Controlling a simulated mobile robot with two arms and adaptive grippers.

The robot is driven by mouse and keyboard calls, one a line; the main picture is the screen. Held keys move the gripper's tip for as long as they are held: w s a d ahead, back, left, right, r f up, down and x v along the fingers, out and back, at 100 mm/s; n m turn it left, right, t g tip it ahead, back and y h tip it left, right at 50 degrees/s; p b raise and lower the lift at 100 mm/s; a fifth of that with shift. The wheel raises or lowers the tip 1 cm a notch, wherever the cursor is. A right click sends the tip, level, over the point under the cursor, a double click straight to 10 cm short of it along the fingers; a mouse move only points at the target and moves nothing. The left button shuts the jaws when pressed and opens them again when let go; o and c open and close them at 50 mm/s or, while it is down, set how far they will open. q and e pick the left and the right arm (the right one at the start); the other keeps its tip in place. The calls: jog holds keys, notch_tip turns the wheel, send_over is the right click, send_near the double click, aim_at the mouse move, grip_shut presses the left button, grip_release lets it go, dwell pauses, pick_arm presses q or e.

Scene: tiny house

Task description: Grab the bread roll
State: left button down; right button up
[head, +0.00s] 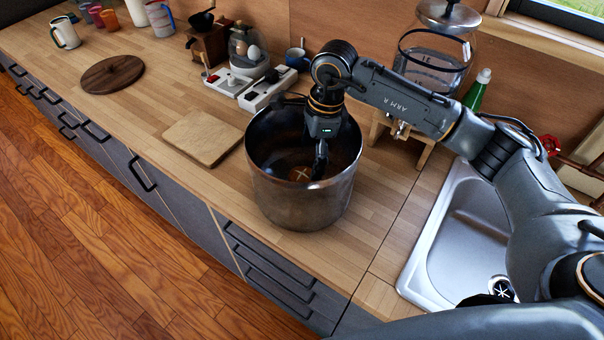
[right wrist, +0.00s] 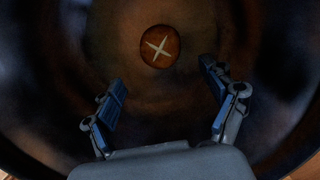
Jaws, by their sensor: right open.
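The bread roll (head: 300,174) is brown and round with a pale cross on top. It lies inside a large metal pot (head: 302,203) on the wooden counter. My right gripper (head: 320,160) reaches down into the pot from above, beside the roll. In the right wrist view the roll (right wrist: 160,46) sits beyond the open fingers (right wrist: 164,95), apart from them, with nothing between the fingers. The pot's dark inner wall surrounds them. In the head view the gripper and the pot wall hide part of the roll. My left gripper is not in view.
A cutting board (head: 202,137) lies left of the pot. Power strips (head: 268,88) and an egg cooker (head: 248,55) stand behind it. A glass dispenser (head: 436,55) on a wooden stand is at the back right. A sink (head: 462,235) lies to the right. The counter's front-left is clear.

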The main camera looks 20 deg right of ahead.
aim_at(303, 173)
jog(key=shift+w+a+f, duration=0.1)
jog(key=shift+f, duration=0.7)
jog(key=f+p, duration=0.1)
jog(key=a+f+p, duration=0.1)
jog(key=f, duration=0.2)
jog(key=shift+w+a+f+p, duration=0.1)
jog(key=shift+a+f+p, duration=0.2)
jog(key=shift+p, duration=0.1)
jog(key=shift+f, duration=0.3)
jog(key=c, duration=1.2)
